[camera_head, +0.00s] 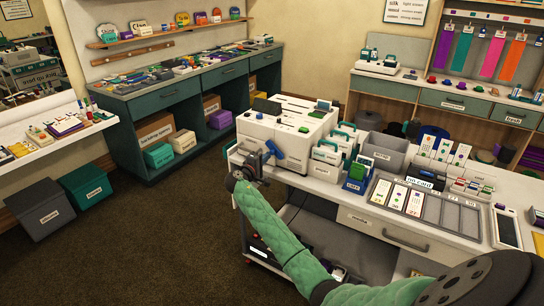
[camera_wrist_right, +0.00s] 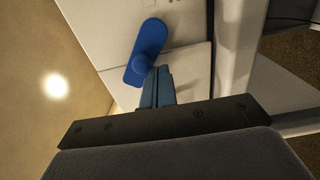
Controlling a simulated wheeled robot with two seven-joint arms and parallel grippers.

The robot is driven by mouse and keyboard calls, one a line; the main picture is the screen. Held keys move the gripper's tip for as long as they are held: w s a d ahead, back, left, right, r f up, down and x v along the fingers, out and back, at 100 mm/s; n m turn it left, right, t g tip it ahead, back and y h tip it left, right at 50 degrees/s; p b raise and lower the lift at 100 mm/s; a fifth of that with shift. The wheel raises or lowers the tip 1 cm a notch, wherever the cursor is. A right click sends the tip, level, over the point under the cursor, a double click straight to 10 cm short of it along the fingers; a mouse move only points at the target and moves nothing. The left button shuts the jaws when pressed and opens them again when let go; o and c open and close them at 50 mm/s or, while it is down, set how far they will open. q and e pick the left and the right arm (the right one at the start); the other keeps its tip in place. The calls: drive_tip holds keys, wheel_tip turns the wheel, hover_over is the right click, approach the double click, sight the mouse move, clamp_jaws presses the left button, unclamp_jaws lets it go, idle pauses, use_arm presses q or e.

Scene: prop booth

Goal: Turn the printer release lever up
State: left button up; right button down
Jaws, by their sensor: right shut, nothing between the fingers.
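The white printer (camera_head: 287,128) stands at the left end of the white counter. Its blue release lever (camera_head: 275,149) is on the front side and lies at a slant in the head view. In the right wrist view the lever (camera_wrist_right: 150,40) is a blue rounded bar with a round knob at its near end. My right gripper (camera_head: 262,161) is beside the lever. Its fingers (camera_wrist_right: 158,86) are shut and empty, with their tips close to the lever's knob end; I cannot tell whether they touch it. My left gripper is in neither view.
To the right on the counter (camera_head: 361,212) are boxes with green handles (camera_head: 327,152), a grey bin (camera_head: 386,151) and a tray of cards (camera_head: 412,202). A teal-fronted workbench (camera_head: 163,103) stands behind at left.

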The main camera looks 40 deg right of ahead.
sight(274, 148)
drive_tip(key=shift+s+r, duration=0.1)
drive_tip(key=shift+r, duration=0.45)
drive_tip(key=shift+d+r+p, duration=0.1)
drive_tip(key=shift+r+p, duration=0.1)
drive_tip(key=shift+p, duration=0.15)
drive_tip(key=shift+s+r, duration=0.2)
drive_tip(key=shift+r, duration=0.1)
drive_tip(key=shift+s+d+r+p, duration=0.1)
drive_tip(key=shift+s+r+p, duration=0.1)
drive_tip(key=shift+p, duration=0.1)
idle(0.3)
drive_tip(key=shift+s+d+r, duration=0.1)
drive_tip(key=shift+s+r, duration=0.05)
drive_tip(key=shift+r, duration=0.05)
idle(0.4)
